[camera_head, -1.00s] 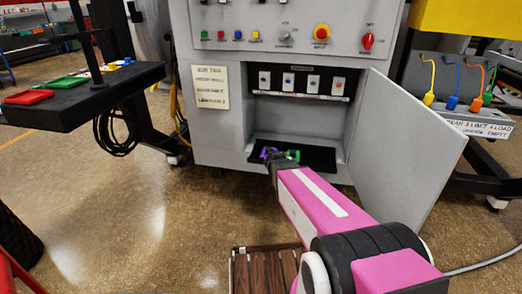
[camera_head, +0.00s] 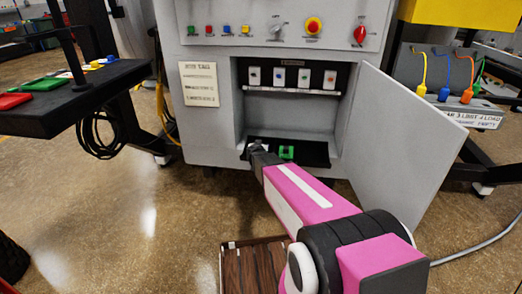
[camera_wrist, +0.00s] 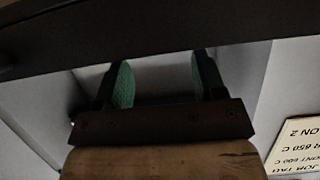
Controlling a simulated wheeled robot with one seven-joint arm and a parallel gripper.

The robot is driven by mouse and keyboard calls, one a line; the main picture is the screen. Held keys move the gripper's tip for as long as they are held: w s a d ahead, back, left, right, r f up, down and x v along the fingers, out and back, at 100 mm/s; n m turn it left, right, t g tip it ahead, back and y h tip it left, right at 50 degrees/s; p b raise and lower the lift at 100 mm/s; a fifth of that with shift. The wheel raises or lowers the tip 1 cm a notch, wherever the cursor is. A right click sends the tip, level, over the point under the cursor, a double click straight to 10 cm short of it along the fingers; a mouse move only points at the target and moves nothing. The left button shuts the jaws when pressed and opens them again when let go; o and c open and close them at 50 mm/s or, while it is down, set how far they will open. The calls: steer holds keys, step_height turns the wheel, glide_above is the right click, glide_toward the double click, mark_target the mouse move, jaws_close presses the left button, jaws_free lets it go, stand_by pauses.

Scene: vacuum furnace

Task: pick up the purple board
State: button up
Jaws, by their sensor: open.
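I cannot make out the purple board in either current view; my gripper and arm may cover it. My gripper (camera_head: 258,146) reaches into the open lower bay of the grey cabinet (camera_head: 213,135), at the left part of the black shelf (camera_head: 318,154). In the wrist view my gripper (camera_wrist: 160,82) is open, its two green-padded fingers apart with nothing seen between them. A dark edge crosses just beyond the fingertips there.
The cabinet door (camera_head: 405,145) stands open to the right of my arm. Several small tagged cards (camera_head: 279,76) line the rack above. A black side table (camera_head: 75,103) with red and green pieces stands at left, and a wooden crate (camera_head: 255,265) is on the floor below.

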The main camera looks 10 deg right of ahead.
steer(key=x, duration=0.5)
steer(key=shift+s+a+f, duration=0.1)
steer(key=shift+a+f, duration=0.1)
steer(key=shift+f, duration=0.15)
steer(key=c, duration=1)
steer(key=shift+r, duration=0.1)
